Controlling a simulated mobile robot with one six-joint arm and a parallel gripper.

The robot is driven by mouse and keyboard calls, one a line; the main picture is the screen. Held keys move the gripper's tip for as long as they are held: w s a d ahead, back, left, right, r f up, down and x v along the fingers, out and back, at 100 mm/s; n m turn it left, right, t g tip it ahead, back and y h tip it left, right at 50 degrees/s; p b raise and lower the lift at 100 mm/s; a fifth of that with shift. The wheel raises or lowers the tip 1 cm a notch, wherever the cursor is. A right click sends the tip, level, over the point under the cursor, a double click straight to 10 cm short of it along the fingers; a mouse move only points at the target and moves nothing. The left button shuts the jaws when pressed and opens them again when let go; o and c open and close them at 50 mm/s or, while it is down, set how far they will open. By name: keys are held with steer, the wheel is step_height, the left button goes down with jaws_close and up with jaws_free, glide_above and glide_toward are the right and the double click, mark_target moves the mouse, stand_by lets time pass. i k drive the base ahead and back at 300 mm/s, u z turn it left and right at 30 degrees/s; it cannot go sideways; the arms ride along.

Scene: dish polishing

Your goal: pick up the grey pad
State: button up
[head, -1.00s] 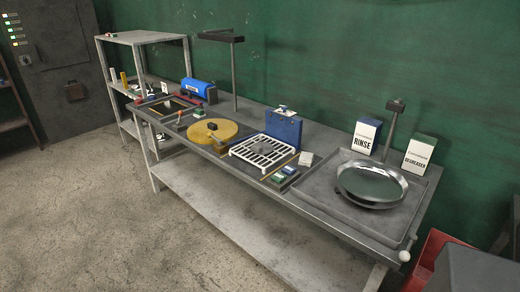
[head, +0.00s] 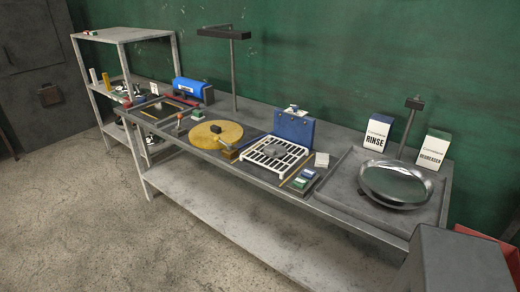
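At this size I cannot be certain which is the pad. My gripper is not in view, and nothing is seen touching these blocks.
The metal bench (head: 340,218) runs along the green wall. Behind the rack stands a blue box (head: 294,129). A round metal basin (head: 397,186) and the rinse (head: 376,133) and degreaser (head: 433,151) containers are at the right. The concrete floor (head: 110,220) in front is clear.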

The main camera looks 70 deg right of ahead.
mark_target(274, 151)
steer(key=i, duration=2.95)
steer(key=u, duration=0.6)
steer(key=k, duration=0.15)
steer(key=z, duration=2.95)
